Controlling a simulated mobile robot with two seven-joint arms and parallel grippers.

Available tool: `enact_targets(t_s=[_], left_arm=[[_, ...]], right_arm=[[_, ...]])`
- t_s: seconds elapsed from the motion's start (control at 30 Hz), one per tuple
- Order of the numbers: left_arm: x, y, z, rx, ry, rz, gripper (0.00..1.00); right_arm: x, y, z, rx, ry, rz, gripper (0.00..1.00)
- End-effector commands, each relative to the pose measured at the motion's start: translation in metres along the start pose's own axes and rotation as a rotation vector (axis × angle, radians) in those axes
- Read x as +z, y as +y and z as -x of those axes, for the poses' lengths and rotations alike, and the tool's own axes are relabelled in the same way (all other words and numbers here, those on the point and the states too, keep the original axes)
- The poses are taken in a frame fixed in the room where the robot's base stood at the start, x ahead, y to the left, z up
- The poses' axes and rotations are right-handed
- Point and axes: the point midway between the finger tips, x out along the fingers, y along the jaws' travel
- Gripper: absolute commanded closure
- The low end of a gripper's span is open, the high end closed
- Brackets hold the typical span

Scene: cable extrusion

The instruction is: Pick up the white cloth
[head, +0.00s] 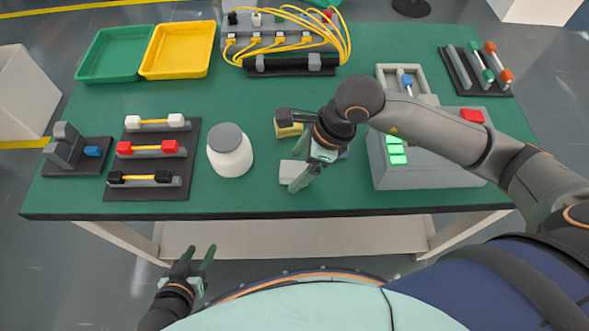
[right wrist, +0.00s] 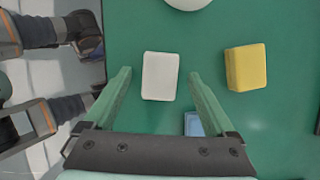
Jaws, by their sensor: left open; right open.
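The white cloth (head: 291,172) is a small folded block lying on the green table, partly hidden by my right gripper in the head view. In the right wrist view the white cloth (right wrist: 160,76) lies flat between and just ahead of the finger tips. My right gripper (head: 297,185) is open above it, and its two green fingers (right wrist: 161,74) stand to either side of the cloth. I cannot tell the height between them. My left gripper (head: 202,253) is open and empty in front of the table's near edge.
A yellow block (right wrist: 246,67) and a blue piece (right wrist: 194,124) lie near the cloth. A white jar (head: 230,152) stands to the left. A grey box with green buttons (head: 425,160) stands to the right. Trays (head: 178,50) and yellow cables (head: 290,25) are at the back.

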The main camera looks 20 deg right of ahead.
Motion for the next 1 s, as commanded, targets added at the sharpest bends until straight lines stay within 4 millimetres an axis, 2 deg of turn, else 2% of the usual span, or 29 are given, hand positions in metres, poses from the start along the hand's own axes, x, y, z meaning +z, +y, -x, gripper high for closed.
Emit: enact_targets(t_s=[0.27, 1.0], left_arm=[[0.0000, 0.0001, -0.0003, 0.001, 0.000, -0.001, 0.50], [0.0005, 0.0004, -0.0006, 0.001, -0.002, -0.001, 0.50]], right_arm=[[-0.0002, -0.0001, -0.0045, -0.001, 0.000, 0.000, 0.10], [-0.0001, -0.0002, -0.0040, -0.001, 0.000, 0.000, 0.92]])
